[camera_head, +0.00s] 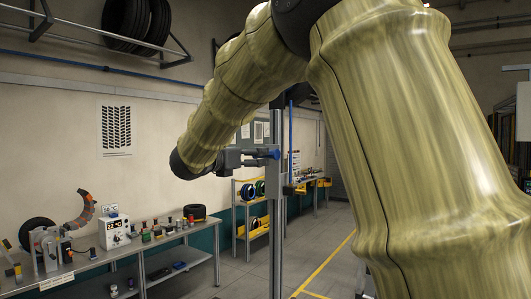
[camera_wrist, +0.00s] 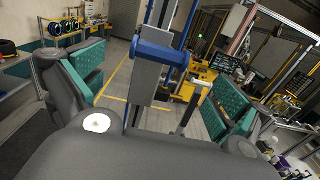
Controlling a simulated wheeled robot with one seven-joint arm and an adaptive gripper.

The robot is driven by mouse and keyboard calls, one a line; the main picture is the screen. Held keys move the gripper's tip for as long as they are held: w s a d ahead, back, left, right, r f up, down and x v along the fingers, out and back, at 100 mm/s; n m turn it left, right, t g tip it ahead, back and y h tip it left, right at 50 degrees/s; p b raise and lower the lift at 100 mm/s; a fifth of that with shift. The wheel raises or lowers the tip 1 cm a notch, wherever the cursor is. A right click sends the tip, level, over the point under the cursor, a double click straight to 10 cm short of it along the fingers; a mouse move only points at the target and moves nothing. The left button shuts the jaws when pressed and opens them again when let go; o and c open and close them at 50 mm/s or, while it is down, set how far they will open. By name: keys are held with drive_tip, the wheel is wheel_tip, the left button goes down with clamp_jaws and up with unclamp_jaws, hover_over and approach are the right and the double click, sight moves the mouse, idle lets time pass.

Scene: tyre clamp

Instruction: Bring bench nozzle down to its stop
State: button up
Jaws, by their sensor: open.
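On the bench at the left of the head view, a curved orange-and-grey segmented piece (camera_head: 84,208) rises above a grey clamp-like fixture (camera_head: 47,246). It looks like the bench nozzle, but it is too small to be sure or to see a stop. My gripper (camera_head: 258,157) is well away from it, up and to the right, near a grey vertical post (camera_head: 277,215) with a blue part. In the wrist view, my gripper (camera_wrist: 156,82) is open, its green-padded fingers wide apart. The post (camera_wrist: 150,85) and its blue crossbar (camera_wrist: 160,56) show between them; contact is unclear.
The bench (camera_head: 175,240) also holds a white box with a display (camera_head: 114,231), several small parts and a black tyre (camera_head: 38,228). A shelf with coloured reels (camera_head: 250,205) stands beyond the post. Open floor with a yellow line (camera_head: 325,268) lies right of the post.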

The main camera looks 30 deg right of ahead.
drive_tip(key=shift+p+x, duration=2.5)
drive_tip(key=shift+x, duration=2.15)
